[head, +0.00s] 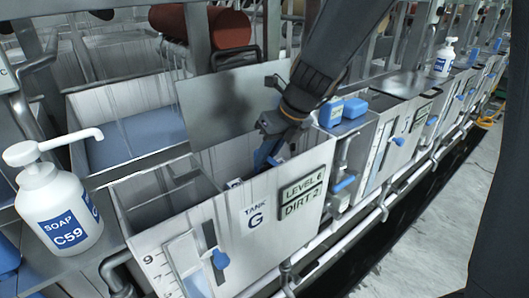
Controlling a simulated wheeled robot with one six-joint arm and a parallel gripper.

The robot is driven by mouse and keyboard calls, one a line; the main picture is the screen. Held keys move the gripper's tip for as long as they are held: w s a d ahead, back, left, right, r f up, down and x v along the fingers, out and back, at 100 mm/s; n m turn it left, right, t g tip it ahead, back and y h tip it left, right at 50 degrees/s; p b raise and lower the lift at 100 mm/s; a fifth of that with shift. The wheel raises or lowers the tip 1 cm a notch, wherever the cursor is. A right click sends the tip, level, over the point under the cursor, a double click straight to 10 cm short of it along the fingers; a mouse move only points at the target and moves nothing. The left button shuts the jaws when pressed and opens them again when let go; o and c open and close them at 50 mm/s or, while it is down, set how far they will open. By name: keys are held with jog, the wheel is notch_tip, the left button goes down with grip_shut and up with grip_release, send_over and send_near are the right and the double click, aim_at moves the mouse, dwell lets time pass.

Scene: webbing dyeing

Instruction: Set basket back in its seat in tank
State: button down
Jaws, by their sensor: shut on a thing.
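Tank G (207,229) is an open-topped grey metal tank in the lower middle of the head view, with a "TANK G" label and a "LEVEL 6 DIRT 2" display on its front wall. My arm comes down from the upper right, and my gripper (268,156) is low over the right part of the tank's opening. It is shut on the basket by a blue part at the jaws. The basket's body is mostly hidden by the tank wall and my gripper, so I cannot tell whether it rests in its seat.
A soap bottle (58,212) stands at the left of the tank. An upright grey panel (215,112) rises behind the opening. Pipes run along the front, and the floor (440,200) at right is clear.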

jog(key=shift+f, duration=0.3)
jog(key=c, duration=1.7)
grip_release()
